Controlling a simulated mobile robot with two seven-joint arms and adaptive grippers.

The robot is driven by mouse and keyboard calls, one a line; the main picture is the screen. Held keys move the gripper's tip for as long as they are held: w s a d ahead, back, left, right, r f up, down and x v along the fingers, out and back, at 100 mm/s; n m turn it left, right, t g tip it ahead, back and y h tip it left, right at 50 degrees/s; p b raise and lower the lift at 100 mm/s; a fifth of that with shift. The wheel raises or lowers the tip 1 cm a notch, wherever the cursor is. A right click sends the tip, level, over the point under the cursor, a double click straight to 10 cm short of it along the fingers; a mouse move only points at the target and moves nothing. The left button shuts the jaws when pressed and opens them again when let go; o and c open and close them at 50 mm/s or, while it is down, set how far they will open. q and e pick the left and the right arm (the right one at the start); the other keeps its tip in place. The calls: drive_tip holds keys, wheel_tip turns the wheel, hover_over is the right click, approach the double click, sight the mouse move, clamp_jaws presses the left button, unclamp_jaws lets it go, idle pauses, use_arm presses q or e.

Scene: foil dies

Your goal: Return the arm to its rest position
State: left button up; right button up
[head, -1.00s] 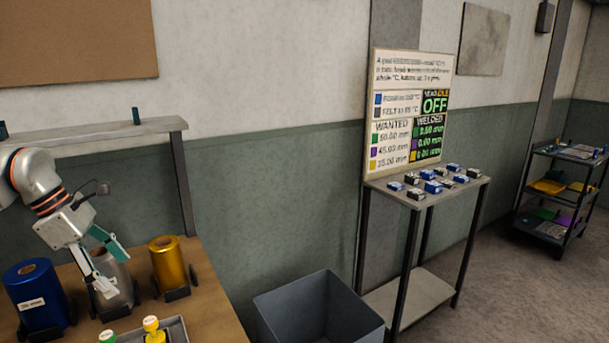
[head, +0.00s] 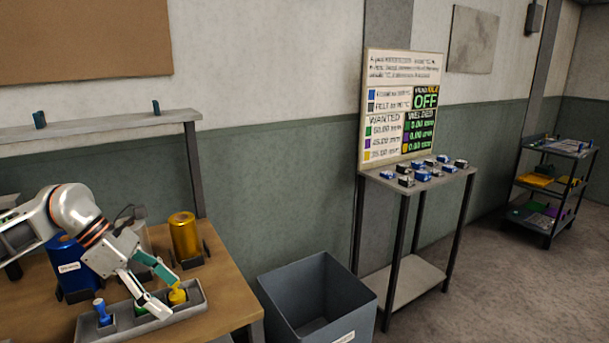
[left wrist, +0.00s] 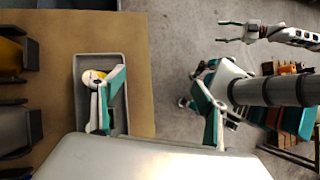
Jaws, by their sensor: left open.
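My left gripper (head: 171,298) is open, fingers spread, and shows over the grey tray (head: 196,316) on the wooden bench. In the tray stand a blue-handled die (head: 103,313), a green die (head: 139,309) partly hidden by a finger, and a yellow die (head: 178,294) beside the fingertips. I cannot tell whether the fingers touch a die. In the left wrist view the open left gripper (left wrist: 160,100) has one finger over the tray (left wrist: 78,65) and the other over the floor. My right gripper (left wrist: 228,31) is at the upper right there, its fingers apart.
Behind the tray stand a blue foil roll (head: 72,262), a partly hidden silver roll (head: 142,238) and a gold roll (head: 184,236). A grey bin (head: 310,295) stands right of the bench. A board (head: 402,105) stands behind a small table (head: 440,185) with several small boxes.

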use_arm(q)
drive_tip(key=s+d+f+n+t+h, duration=0.1)
drive_tip(key=s+d+n+t+h, duration=0.1)
drive_tip(key=d+n+h, duration=0.45)
drive_tip(key=s+d+f+n+t+h, duration=0.1)
drive_tip(key=s+d+n+t, duration=0.15)
drive_tip(key=d, duration=0.75)
drive_tip(key=s+d+f+n+t+h, duration=0.1)
drive_tip(key=s+d+f+n+h, duration=0.1)
drive_tip(key=d+n+h, duration=0.5)
drive_tip(key=s+a+f+n+t+y, duration=0.2)
drive_tip(key=a+f+n+t+y, duration=0.25)
drive_tip(key=f+n+y, duration=0.5)
drive_tip(key=s+a+f+n+t+y, duration=0.25)
drive_tip(key=f+n+t+y, duration=0.35)
drive_tip(key=n, duration=0.6)
drive_tip(key=s+a+f+n+g+y, duration=0.1)
drive_tip(key=s+a+f+n+g, duration=0.2)
drive_tip(key=s+f, duration=0.3)
drive_tip(key=s+a+f+n+g+y, duration=0.2)
drive_tip(key=s+a+f+n+g, duration=0.1)
drive_tip(key=f, duration=0.6)
drive_tip(key=s+a+n, duration=0.1)
drive_tip(key=s+n, duration=0.1)
drive_tip(key=s, duration=0.1)
drive_tip(key=shift+s+a, duration=0.15)
drive_tip(key=shift+s, duration=0.2)
